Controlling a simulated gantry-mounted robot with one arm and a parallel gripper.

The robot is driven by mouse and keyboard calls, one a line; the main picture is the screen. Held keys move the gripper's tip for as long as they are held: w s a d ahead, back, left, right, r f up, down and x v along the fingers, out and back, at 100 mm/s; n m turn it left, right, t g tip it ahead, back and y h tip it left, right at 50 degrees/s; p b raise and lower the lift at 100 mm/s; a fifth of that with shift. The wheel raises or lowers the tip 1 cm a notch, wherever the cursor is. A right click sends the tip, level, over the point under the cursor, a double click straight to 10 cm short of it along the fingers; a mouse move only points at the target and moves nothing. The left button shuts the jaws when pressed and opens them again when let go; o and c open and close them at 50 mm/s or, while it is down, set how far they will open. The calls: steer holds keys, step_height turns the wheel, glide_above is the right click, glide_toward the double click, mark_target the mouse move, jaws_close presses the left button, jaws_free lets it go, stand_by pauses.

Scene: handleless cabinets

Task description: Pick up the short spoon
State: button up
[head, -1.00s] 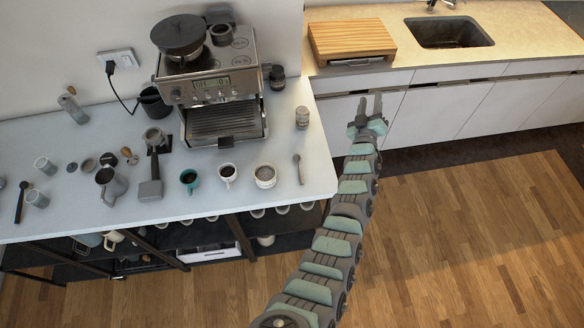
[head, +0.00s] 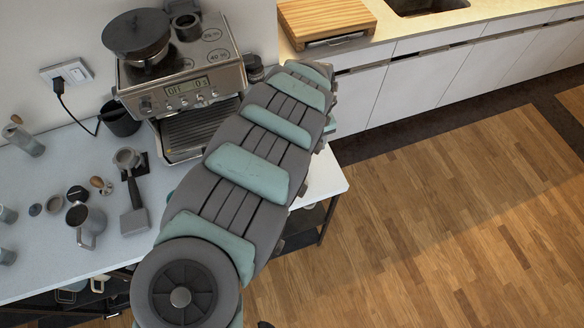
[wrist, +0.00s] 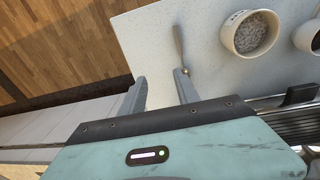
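The short spoon (wrist: 180,42) lies on the pale countertop (wrist: 150,40) in the wrist view, its narrow handle pointing toward my gripper. My gripper (wrist: 160,75) is open and empty, with its two fingers apart. The spoon's near end shows close to the tip of the right finger, and the left finger is well to its left. I cannot tell whether the finger touches the spoon. In the head view my arm hides both the spoon and my gripper.
A cup with pale grains (wrist: 250,33) stands right of the spoon, with another cup (wrist: 312,38) beyond. The espresso machine (head: 180,80) stands at the counter's back. Wooden floor is clear on the right.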

steer(key=shift+g+y, duration=0.3)
steer(key=shift+g, duration=0.2)
steer(key=s+a+f, duration=0.1)
steer(key=a+f, duration=0.1)
steer(key=f, duration=0.1)
steer(key=s+a+f, duration=0.1)
steer(key=shift+s+f+b, duration=0.15)
steer(key=shift+s+b, duration=0.15)
steer(key=shift+s, duration=0.05)
steer(key=shift+a+f, duration=0.15)
steer(key=shift+f, duration=0.4)
steer(key=shift+d+f, duration=0.15)
steer(key=shift+f, duration=0.8)
steer(key=shift+d+f, duration=0.1)
steer(key=shift+f, duration=0.85)
steer(key=shift+a+f, duration=0.1)
steer(key=shift+f, duration=0.7)
steer(key=shift+c, duration=0.2)
jaws_close()
